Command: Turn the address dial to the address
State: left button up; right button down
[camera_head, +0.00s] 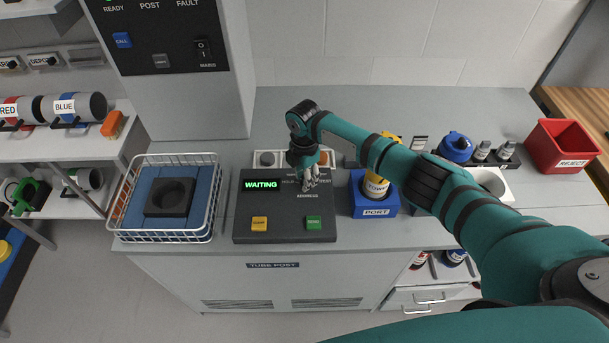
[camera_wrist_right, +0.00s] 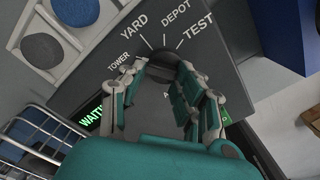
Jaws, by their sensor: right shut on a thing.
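The dark control panel (camera_head: 262,205) on the counter has a lit green WAITING display (camera_head: 261,185). Its address dial is mostly hidden by my right gripper (camera_head: 311,180) in the head view. In the right wrist view, the dark dial (camera_wrist_right: 161,60) shows between the fingers of my right gripper (camera_wrist_right: 160,84), which is shut on it. The labels TOWER, YARD, DEPOT and TEST fan out around the dial with white tick marks. I cannot tell which mark the dial points to. My left gripper is not in view.
A yellow carrier (camera_head: 376,186), its label seeming to read TOWER, stands in the blue PORT block (camera_head: 375,212). A wire basket (camera_head: 215,220) is left of the panel. A yellow button (camera_head: 259,224) and a green button (camera_head: 313,222) sit at the panel's front. A red REJECT bin (camera_head: 561,147) stands far right.

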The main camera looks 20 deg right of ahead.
jog(key=shift+w+r, duration=0.1)
dwell(0.3)
jog(key=c, duration=1)
grip_release()
jog(key=shift+o, duration=0.2)
notch_tip(320, 180, up, 12)
